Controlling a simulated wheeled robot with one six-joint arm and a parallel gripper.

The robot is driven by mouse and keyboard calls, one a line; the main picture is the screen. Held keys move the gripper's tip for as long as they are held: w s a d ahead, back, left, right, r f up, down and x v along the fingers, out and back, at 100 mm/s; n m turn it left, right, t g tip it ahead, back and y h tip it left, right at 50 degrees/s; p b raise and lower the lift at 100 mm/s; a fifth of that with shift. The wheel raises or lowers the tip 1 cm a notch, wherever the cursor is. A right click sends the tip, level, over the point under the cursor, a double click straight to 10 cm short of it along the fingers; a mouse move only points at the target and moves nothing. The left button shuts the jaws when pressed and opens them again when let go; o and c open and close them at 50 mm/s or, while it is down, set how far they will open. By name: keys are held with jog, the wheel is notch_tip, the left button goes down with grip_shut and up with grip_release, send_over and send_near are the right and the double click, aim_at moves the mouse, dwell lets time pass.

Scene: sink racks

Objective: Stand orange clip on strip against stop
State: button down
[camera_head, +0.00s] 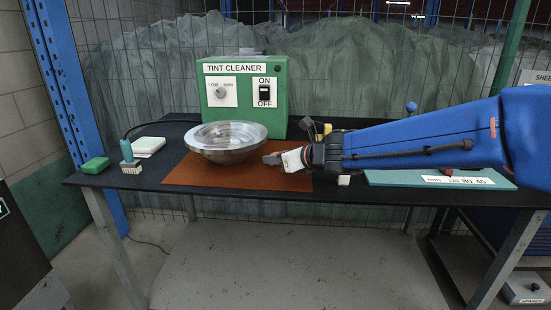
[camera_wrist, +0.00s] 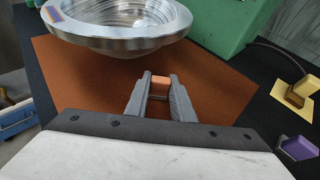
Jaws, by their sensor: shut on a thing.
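My gripper (camera_head: 272,159) reaches in from the right, low over the rust-brown mat (camera_head: 205,176), just right of the steel bowl. In the wrist view its two grey fingers (camera_wrist: 160,88) are closed on a small orange clip (camera_wrist: 160,80), whose orange face shows between the fingertips. The clip's lower part is hidden by the fingers, and I cannot make it out in the head view. A flat teal board (camera_head: 385,177) with a white label lies at the right, partly under my arm.
The steel bowl (camera_head: 226,143) stands on the mat before the green TINT CLEANER box (camera_head: 284,95). A green block (camera_head: 95,165), a white pad (camera_head: 148,146) and a brush (camera_head: 130,163) lie left. The wrist view shows yellow (camera_wrist: 293,95) and purple (camera_wrist: 299,147) items right.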

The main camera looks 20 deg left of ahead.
jog(key=c, duration=1.5)
grip_release()
jog(key=shift+f, duration=0.1)
jog(key=shift+c, duration=0.2)
jog(key=shift+d+r, duration=0.1)
jog(key=shift+r, duration=0.1)
jog(key=v, duration=1.1)
jog(key=shift+s+d+r, duration=0.15)
jog(key=shift+d, duration=0.2)
